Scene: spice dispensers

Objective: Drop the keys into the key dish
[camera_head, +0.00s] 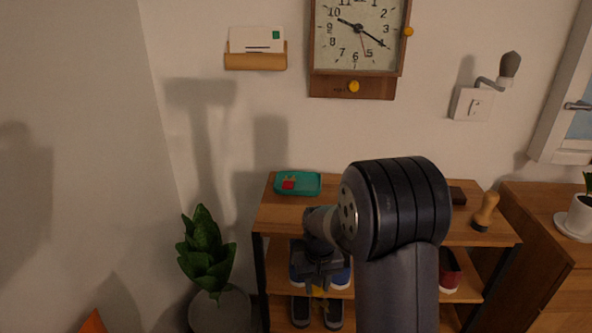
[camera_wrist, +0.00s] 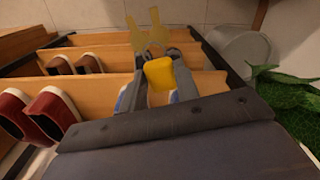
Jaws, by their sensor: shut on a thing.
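My gripper (camera_head: 318,284) is shut on the keys, in front of the shoe rack and below its top board in the head view. In the wrist view the keys show as flat brass shapes (camera_wrist: 148,36) with a yellow tag (camera_wrist: 160,73) between the fingers of my gripper (camera_wrist: 160,80). In the head view only a small yellow bit of them shows. The teal key dish (camera_head: 313,186) sits on the rack's top board at the back left, apart from my gripper. A small red and yellow item (camera_head: 288,183) lies in it. The dish is not seen in the wrist view.
The wooden rack (camera_head: 283,218) holds several shoes, including a red pair (camera_wrist: 50,112). A potted plant (camera_head: 207,255) stands at its left. A wooden-handled brush or stamp (camera_head: 486,212) stands on the top board's right end. A wall clock (camera_head: 359,40) hangs above.

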